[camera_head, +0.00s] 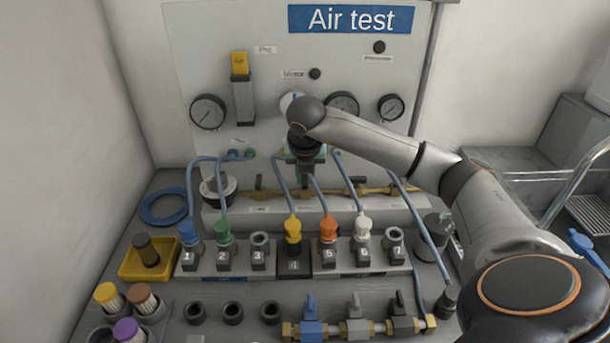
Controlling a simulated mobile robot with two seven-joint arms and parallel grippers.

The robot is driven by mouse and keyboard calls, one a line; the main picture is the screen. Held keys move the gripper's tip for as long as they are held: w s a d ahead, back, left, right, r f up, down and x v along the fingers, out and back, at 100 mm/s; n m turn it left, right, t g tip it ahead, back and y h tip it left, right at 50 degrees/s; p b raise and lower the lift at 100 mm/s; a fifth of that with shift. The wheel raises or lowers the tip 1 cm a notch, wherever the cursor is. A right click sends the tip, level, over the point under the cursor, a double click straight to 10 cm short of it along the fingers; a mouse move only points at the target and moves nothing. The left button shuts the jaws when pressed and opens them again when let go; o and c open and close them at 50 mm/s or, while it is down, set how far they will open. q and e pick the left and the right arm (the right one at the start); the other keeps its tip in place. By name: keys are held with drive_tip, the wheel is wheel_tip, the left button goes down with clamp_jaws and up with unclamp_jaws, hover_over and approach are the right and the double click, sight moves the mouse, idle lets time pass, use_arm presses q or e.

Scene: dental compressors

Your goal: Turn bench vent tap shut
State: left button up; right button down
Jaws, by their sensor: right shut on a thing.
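My right gripper (305,176) points down at the middle of the brass pipe (330,191) that runs along the back of the bench. It is shut on what appears to be the bench vent tap there, but the jaws and wrist hide the handle, so its angle cannot be told. Other dark tap handles show on the pipe to the left (258,182) and to the right (357,181) of the gripper. My left gripper is not in view.
The Air test panel (270,80) with gauges stands behind. Blue hoses rise close around my gripper from a numbered socket row (345,262). In front are a manifold with blue, grey and black levers (355,327) and a yellow tray (130,268).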

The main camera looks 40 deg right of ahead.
drive_tip(key=c, duration=0.8)
unclamp_jaws()
drive_tip(key=shift+c, duration=0.2)
drive_tip(key=v, duration=1.2)
drive_tip(key=shift+a+r, duration=0.15)
drive_tip(key=shift+r, duration=0.1)
